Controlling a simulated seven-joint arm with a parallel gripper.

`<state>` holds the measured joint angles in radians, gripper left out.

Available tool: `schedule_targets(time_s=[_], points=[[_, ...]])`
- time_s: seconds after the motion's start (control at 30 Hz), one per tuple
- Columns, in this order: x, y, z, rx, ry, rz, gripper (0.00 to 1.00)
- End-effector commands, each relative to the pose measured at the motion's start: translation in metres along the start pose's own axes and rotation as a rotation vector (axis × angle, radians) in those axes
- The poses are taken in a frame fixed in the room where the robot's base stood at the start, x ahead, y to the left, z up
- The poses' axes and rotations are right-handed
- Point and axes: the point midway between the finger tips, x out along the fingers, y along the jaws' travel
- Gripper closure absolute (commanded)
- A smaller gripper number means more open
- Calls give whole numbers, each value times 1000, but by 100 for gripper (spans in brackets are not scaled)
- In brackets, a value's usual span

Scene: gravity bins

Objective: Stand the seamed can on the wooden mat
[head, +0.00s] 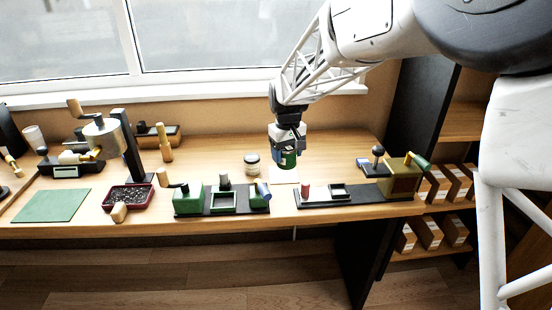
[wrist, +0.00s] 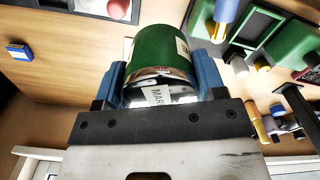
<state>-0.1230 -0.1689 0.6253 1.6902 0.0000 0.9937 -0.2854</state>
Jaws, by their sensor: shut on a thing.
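My gripper (head: 287,150) is shut on a green can (head: 288,160), which hangs below it over the bench and looks roughly upright. In the wrist view the can (wrist: 162,50) sits between the blue fingers (wrist: 160,85). It shows a green body, a shiny metal band and white labels with dark print; I cannot make out its seam. A pale, nearly white square mat (head: 283,177) lies on the bench just below the can in the head view. Its wood grain is not clear, and whether the can touches it I cannot tell.
A small lidded jar (head: 252,164) stands left of the can. A green-and-black fixture (head: 222,200) is at front left, and a dark fixture with a red peg (head: 306,191) at front right. A green mat (head: 52,205) lies far left. Bench behind the can is clear.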

Motion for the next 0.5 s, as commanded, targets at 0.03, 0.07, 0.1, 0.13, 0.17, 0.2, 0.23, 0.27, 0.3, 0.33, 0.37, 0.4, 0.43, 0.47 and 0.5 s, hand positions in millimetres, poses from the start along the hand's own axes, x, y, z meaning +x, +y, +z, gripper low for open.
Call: schedule_targets(time_s=[0.03, 0.07, 0.1, 0.13, 0.17, 0.2, 0.23, 0.27, 0.3, 0.33, 0.37, 0.4, 0.43, 0.47, 0.5], points=[[-1, 11, -7, 22, -1, 0, 84], [-2, 16, -10, 33, 0, 0, 84], [-4, 23, -15, 48, 0, 0, 84], [-5, 29, -19, 60, -1, 0, 84], [-6, 35, -22, 72, -1, 0, 84], [-7, 42, -26, 88, -1, 0, 84], [-8, 48, -30, 100, -1, 0, 84], [-9, 53, -33, 111, -1, 0, 84], [-11, 61, -37, 127, -1, 0, 84], [-11, 67, -40, 140, -1, 0, 84], [-12, 73, -44, 151, -1, 0, 84], [-13, 81, -48, 166, -1, 0, 84], [-14, 87, -50, 178, -1, 0, 84], [-14, 93, -53, 190, -1, 0, 84], [-16, 101, -57, 207, 0, 0, 84]])
